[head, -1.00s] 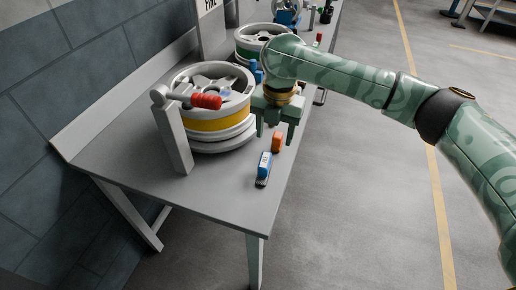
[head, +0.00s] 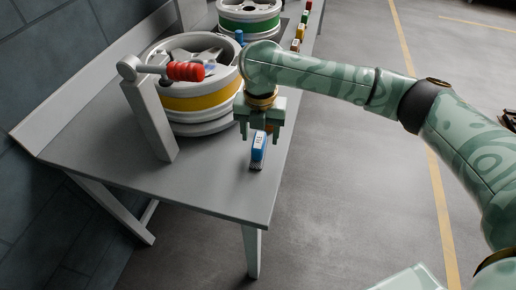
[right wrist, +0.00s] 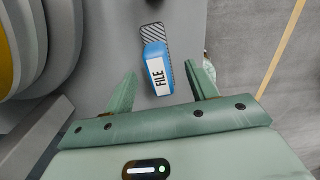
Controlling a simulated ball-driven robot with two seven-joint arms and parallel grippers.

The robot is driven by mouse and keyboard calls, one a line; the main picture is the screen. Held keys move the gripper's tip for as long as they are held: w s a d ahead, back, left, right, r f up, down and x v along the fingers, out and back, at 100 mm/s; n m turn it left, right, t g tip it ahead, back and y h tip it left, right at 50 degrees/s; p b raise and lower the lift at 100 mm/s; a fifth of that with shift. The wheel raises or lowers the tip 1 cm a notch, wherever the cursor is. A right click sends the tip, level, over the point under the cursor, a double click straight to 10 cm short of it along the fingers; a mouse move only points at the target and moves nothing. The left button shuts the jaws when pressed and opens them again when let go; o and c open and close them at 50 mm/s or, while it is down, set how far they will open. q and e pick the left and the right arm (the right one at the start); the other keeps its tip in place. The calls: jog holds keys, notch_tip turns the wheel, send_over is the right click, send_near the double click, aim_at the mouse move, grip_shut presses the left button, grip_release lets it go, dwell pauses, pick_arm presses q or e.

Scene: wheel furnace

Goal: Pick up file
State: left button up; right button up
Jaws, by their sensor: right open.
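The file (head: 258,147) has a blue handle with a white label and a grey ridged end, and lies near the right edge of the grey table. In the right wrist view, the file (right wrist: 155,68) reads "FILE" and its ridged end points away. My right gripper (head: 259,134) is above the table, at the far end of the handle in the head view. In the wrist view, the right gripper (right wrist: 160,72) is open, with one finger on each side of the handle and gaps between. My left gripper is not in view.
A wheel with a yellow band (head: 200,95) stands left of my gripper. A post with a red handle (head: 186,71) stands in front of it. A green-banded wheel (head: 250,22) and several small coloured tools are farther back. The table's near end (head: 205,185) is clear.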

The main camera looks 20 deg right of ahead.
aim_at(259, 140)
jog(key=f, duration=0.1)
jog(key=f+b, duration=0.2)
jog(key=f, duration=0.1)
jog(key=shift+s+a, duration=0.2)
jog(key=shift+a, duration=0.05)
jog(key=shift+f, duration=0.35)
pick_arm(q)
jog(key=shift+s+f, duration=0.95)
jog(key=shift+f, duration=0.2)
pick_arm(e)
jog(key=shift+r, duration=0.25)
grip_shut()
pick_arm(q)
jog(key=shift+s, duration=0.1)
